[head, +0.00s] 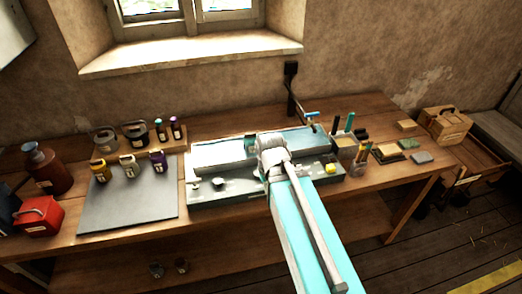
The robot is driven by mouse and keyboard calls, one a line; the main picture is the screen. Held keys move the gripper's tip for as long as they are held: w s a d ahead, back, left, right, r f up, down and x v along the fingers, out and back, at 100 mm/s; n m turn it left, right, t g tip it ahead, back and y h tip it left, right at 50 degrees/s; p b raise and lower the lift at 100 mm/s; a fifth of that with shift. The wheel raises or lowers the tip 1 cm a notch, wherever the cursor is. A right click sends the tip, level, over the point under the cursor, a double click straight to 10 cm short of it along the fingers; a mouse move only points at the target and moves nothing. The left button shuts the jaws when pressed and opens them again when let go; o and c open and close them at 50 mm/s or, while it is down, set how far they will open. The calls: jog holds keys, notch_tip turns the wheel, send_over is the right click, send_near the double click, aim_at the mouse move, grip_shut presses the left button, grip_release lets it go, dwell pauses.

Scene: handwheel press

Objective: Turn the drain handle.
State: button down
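A long grey machine (235,190) with a pale blue-white upper part lies on the wooden bench, in the middle of the head view. It has a small dark knob (218,183) on its left front and a yellow piece (331,168) at its right. A small blue-topped part (312,115) stands at its back right. I cannot tell which part is the drain handle. My arm reaches up from the bottom right, over the machine. My gripper (252,143) is at the far end of the arm, above the machine's middle; its fingers are too small and hidden to read. The arm covers part of the machine.
Several small labelled containers (129,165) stand on and behind a grey mat (125,205) at left. A red box (39,216) and a brown bottle (46,167) are further left. Tools and small blocks (388,152) lie at right, before a wooden crate (445,125). A black post (291,88) rises behind.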

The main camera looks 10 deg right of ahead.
jog(key=c, duration=0.8)
grip_release()
jog(key=shift+o, duration=1.4)
jog(key=shift+w+a+r, duration=0.1)
jog(key=shift+w+a, duration=0.1)
jog(key=shift+w, duration=0.1)
jog(key=o, duration=0.5)
jog(key=w+a, duration=0.1)
jog(key=w+a+r+p, duration=0.1)
jog(key=w+a, duration=0.1)
jog(key=w, duration=0.1)
jog(key=shift+a+r+p, duration=0.2)
jog(key=shift+r+p, duration=0.05)
jog(key=shift+p, duration=0.1)
notch_tip(320, 180, up, 5)
jog(key=p, duration=0.5)
send_over(193, 180)
jog(key=shift+w+r, duration=0.1)
notch_tip(193, 180, down, 14)
jog(key=b, duration=1.3)
jog(key=shift+r+b, duration=0.1)
jog(key=shift+b, duration=0.2)
